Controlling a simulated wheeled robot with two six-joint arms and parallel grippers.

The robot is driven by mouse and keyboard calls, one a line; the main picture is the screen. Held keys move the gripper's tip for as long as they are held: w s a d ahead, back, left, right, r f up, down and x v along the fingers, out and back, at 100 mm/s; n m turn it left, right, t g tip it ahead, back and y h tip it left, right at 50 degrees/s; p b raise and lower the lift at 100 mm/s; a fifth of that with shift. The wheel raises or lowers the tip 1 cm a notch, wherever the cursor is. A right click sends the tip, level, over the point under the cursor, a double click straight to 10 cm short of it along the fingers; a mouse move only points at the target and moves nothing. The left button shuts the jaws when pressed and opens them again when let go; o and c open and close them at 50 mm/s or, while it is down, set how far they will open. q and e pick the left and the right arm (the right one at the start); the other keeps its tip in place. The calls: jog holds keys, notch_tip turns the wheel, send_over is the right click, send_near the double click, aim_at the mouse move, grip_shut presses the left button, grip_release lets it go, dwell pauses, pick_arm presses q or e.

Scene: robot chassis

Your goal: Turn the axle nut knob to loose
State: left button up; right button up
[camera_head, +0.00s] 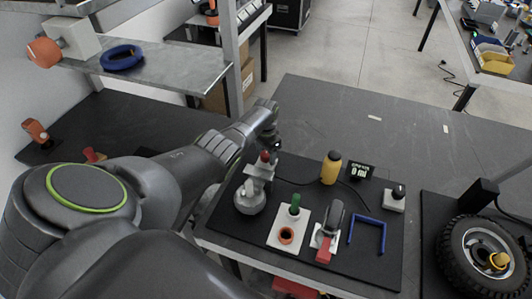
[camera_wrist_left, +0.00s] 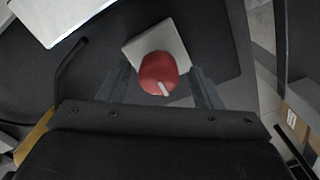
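A round red knob (camera_wrist_left: 158,73) with a white pointer mark sits on a pale square base (camera_wrist_left: 160,45) in the left wrist view. The pointer mark aims down and slightly right in that view. My left gripper (camera_wrist_left: 163,88) is open, with one finger on each side of the red knob. I cannot tell whether the fingers touch it. In the head view the red knob (camera_head: 265,157) shows just below my left gripper (camera_head: 272,143), at the back left of the dark mat. No loose marking is readable. My right gripper is out of view.
The dark mat (camera_head: 340,272) holds a green-handled piece (camera_head: 295,205), a yellow bottle (camera_head: 330,168), a blue U-shaped handle (camera_head: 367,235), a black knob on a white base (camera_head: 397,194) and a small display (camera_head: 359,171). A tyre (camera_head: 470,275) with a yellow centre piece lies at right.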

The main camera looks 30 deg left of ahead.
aim_at(266, 153)
pick_arm(q)
jog(key=shift+r, duration=0.4)
notch_tip(266, 153, up, 5)
jog(key=shift+f+p, duration=0.1)
jog(key=shift+p, duration=0.75)
notch_tip(266, 153, up, 12)
jog(key=b, duration=0.1)
jog(key=shift+s+f, duration=0.1)
jog(key=shift+f, duration=0.15)
